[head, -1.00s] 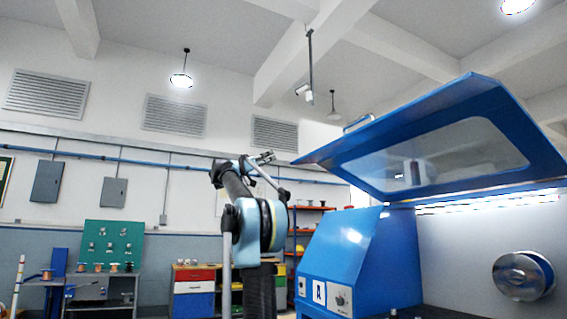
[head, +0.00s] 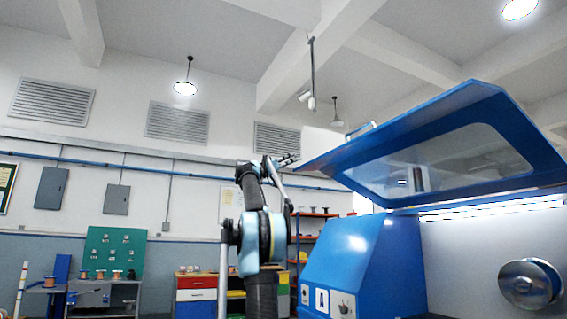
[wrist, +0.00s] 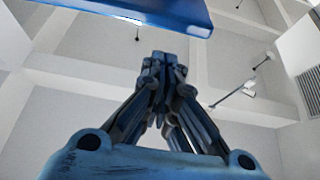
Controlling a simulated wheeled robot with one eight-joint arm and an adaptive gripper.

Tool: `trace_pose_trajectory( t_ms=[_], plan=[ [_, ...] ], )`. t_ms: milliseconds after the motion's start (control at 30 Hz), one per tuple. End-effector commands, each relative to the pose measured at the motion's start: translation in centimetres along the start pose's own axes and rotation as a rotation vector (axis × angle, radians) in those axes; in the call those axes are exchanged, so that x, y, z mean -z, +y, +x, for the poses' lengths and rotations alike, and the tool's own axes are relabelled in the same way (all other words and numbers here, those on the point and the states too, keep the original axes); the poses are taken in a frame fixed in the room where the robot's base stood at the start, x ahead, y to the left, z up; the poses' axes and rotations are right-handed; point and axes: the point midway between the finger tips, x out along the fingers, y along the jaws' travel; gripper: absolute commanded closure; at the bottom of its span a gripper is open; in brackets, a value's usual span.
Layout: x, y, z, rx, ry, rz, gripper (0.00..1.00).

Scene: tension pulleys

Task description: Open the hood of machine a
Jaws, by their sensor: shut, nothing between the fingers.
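The blue hood (head: 400,140) of machine a (head: 350,255) stands raised, tilted up toward its front edge, with a clear window (head: 455,163) in it. A small handle (head: 361,130) sits at its front edge. In the wrist view my gripper's fingers (wrist: 165,60) are together and empty. The underside or edge of the blue hood (wrist: 160,12) shows above and beyond the fingers there, with a gap between.
A silver spool (head: 530,284) is on the machine's pale inner wall. Red-and-blue drawers (head: 195,293), an orange shelf (head: 305,240) and a green board (head: 115,248) stand behind. The space left of my arm is open.

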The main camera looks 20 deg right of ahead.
Motion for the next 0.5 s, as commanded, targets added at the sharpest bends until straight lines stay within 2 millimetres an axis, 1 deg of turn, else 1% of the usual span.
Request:
trace_pose_trajectory(
  t_ms=[233, 500],
  plan=[
    [-1.8, 0.0, -0.7, 0.000, 0.000, 0.000, 1.00],
    [-2.5, 0.0, -0.9, 0.001, 0.000, 0.000, 1.00]
  ],
)
